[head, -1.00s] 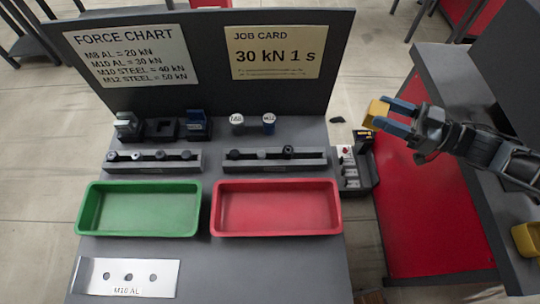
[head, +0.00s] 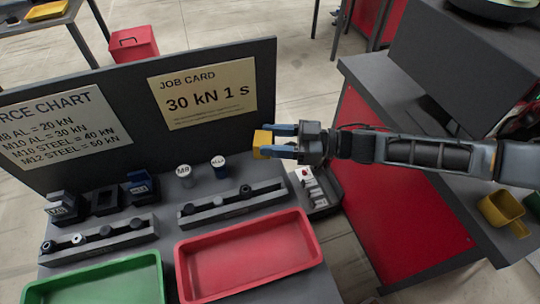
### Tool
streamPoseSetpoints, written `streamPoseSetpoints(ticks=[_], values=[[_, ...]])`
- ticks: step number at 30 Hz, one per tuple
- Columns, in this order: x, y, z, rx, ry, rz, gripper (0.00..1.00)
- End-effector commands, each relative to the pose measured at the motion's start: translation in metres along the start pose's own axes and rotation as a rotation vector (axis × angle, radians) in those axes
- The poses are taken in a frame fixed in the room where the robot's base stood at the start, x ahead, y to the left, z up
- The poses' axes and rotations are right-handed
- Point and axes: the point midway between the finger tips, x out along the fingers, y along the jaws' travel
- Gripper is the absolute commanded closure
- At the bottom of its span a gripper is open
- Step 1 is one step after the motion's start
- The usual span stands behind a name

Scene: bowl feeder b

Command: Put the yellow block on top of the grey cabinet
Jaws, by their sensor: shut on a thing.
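The yellow block (head: 261,146) is between the blue fingertips of my gripper (head: 276,142). My gripper is shut on it and holds it in the air, in front of the right part of the job card board as seen here. A dark grey cabinet-like box (head: 440,75) stands at the upper right on a bench, with a rounded light-rimmed thing (head: 500,8) on its top. Its top is partly cut off by the frame. The block is to the left of this box, well apart from it.
The board with the job card (head: 203,92) stands behind the table with a red tray (head: 250,255) and green tray (head: 100,285). A red-sided bench (head: 390,190) is at right, with a yellow scoop-like container (head: 502,211). A small device (head: 318,190) sits between table and bench.

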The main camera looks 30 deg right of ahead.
Motion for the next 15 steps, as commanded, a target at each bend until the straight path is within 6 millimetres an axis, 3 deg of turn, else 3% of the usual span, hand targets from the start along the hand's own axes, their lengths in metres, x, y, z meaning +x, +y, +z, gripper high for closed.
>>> streamPoseSetpoints(ticks=[7, 15], values=[[0.008, -0.002, 0.012, 0.0, 0.0, 0.0, 0.81], [0.008, -0.002, 0.045, 0.0, 0.0, 0.001, 0.81]])
